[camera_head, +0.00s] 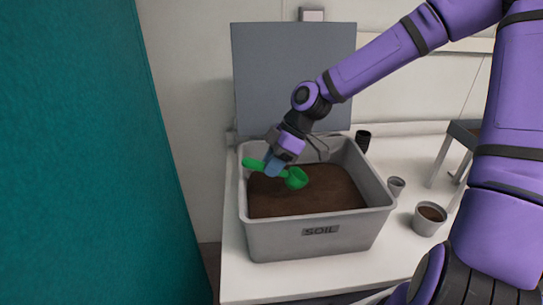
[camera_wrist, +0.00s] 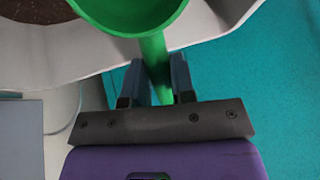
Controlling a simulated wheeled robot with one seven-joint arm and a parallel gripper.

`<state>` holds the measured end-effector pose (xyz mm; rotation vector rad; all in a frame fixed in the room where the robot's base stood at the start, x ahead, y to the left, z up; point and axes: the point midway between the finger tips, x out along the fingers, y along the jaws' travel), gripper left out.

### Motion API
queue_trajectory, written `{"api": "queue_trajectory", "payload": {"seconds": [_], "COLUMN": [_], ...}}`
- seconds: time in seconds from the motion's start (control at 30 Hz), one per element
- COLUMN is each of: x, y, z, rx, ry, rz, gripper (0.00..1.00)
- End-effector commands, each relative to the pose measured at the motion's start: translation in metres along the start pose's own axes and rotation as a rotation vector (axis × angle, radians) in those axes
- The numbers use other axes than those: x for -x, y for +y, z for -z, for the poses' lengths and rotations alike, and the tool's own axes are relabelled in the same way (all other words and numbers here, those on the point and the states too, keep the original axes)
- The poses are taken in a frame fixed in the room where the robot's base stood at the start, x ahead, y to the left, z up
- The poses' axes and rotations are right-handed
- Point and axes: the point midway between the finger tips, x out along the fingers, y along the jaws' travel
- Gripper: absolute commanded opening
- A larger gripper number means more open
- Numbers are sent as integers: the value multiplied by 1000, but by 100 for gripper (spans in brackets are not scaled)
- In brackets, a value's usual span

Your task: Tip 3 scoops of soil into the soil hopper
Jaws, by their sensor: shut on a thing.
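My gripper (camera_head: 272,166) is shut on the handle of a green scoop (camera_head: 296,178). It holds the scoop over the left part of a grey bin labelled SOIL (camera_head: 318,240), with dark brown soil (camera_head: 315,202) inside. In the wrist view the handle (camera_wrist: 155,65) runs between my two fingers, and the bowl (camera_wrist: 130,15) is at the top edge. The visible inside of the bowl is green, with no soil seen in it.
A grey panel (camera_head: 270,75) stands upright behind the bin. Right of the bin are a dark cup (camera_head: 363,140), a small grey pot (camera_head: 396,186) and a larger pot with soil (camera_head: 430,216). A teal surface (camera_head: 90,160) fills the left. The white counter (camera_head: 265,283) is clear in front.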

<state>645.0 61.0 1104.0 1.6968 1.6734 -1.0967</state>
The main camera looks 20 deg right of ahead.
Motion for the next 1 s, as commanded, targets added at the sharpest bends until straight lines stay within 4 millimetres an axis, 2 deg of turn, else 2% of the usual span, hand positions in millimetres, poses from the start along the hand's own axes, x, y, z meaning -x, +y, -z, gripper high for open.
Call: {"api": "queue_trajectory", "payload": {"seconds": [1.0], "x": [-70], "y": [15], "z": [-48], "rx": [8], "ry": [38], "rz": [2], "gripper": [0]}}
